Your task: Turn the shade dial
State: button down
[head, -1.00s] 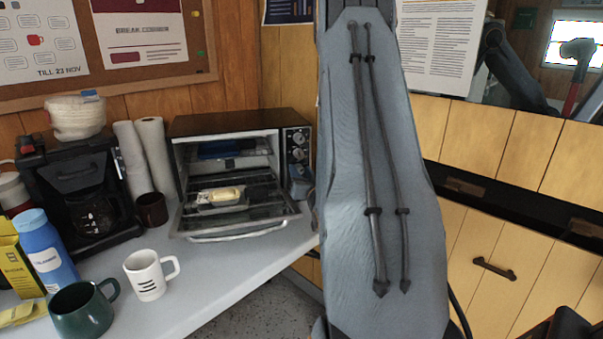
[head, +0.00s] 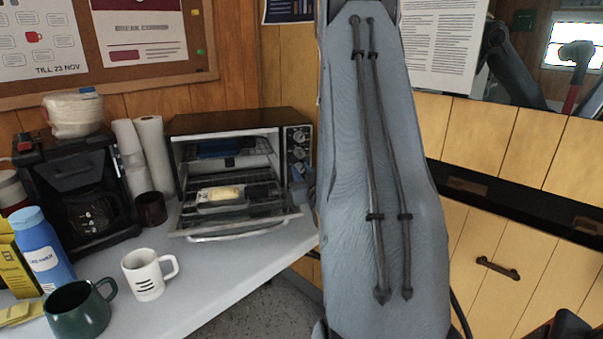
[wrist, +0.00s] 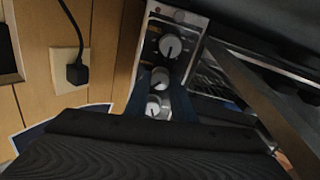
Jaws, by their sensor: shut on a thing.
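The toaster oven (head: 240,123) stands on the counter with its door open. A column of dials is on its right-hand panel; two dark-faced dials (head: 299,142) show in the head view. In the wrist view, one dial (wrist: 170,46) stands clear at the top, with two pale knobs below it. My gripper (wrist: 160,84) has its blue fingers on either side of these knobs and is shut on one; I cannot tell which. It also shows at the panel's lower part in the head view (head: 300,186). I cannot read which dial is for shade.
The oven's open door (head: 240,228) juts over the counter (head: 215,280). A white mug (head: 146,275), green mug (head: 78,310) and coffee maker (head: 75,185) stand left. A plug (wrist: 77,72) is in the wall.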

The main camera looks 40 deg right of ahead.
jog(key=c, duration=1.5)
grip_release()
jog(key=shift+b+v, duration=0.35)
jog(key=shift+v, duration=3.55)
jog(key=c, duration=0.3)
jog(key=shift+s, duration=0.1)
